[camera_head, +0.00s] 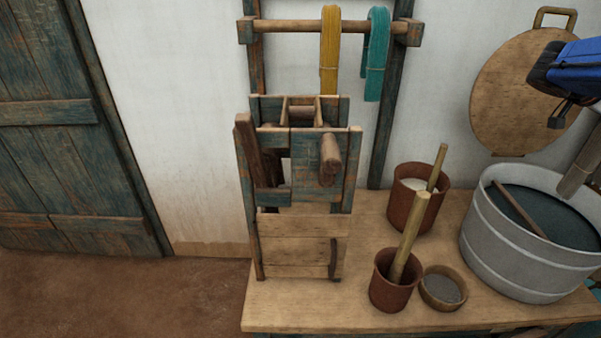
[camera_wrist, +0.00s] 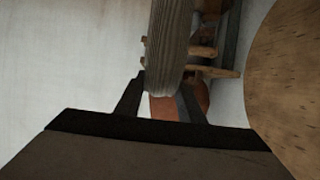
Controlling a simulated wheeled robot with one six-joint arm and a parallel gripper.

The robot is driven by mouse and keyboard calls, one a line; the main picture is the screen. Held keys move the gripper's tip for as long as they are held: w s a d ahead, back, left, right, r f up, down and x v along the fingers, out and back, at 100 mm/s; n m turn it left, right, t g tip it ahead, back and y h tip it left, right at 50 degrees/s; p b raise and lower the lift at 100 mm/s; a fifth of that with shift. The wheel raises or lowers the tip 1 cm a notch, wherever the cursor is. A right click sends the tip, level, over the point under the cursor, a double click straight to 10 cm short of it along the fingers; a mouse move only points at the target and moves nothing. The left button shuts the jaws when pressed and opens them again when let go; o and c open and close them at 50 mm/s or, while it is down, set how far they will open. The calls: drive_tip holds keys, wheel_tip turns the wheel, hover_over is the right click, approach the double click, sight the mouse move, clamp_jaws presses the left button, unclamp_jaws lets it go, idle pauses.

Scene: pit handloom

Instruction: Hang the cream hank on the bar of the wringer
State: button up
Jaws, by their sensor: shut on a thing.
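My gripper (camera_wrist: 162,85) shows in the wrist view, its two dark fingers closed on a ribbed, greyish hank (camera_wrist: 172,40). The hank looks grey in this shade, and I take it to be the cream hank. In the head view the gripper's fingers are not clear. A pale grey-brown length (camera_head: 581,168) at the right edge, over the tub, may be the hank's lower part. The wooden wringer (camera_head: 303,240) stands upright on the bench, left of centre, well apart from my arm. A horizontal wooden bar (camera_head: 285,27) crosses above and behind it; I cannot tell whether they join.
A yellow hank (camera_head: 329,50) and a teal hank (camera_head: 376,55) hang towards the bar's right end; its left half is bare. The bench (camera_head: 290,312) holds two brown pots (camera_head: 408,208) (camera_head: 390,290) with sticks, a small bowl (camera_head: 442,290) and a grey tub (camera_head: 520,262). A round wooden board (camera_head: 510,90) leans behind.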

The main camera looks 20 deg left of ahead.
drive_tip(key=shift+f, duration=0.1)
wheel_tip(320, 180, down, 10)
drive_tip(key=shift+f, duration=0.1)
idle(0.6)
idle(0.3)
drive_tip(key=shift+f, duration=6.65)
wheel_tip(320, 180, up, 7)
drive_tip(key=shift+f, duration=0.2)
drive_tip(key=shift+r, duration=1.25)
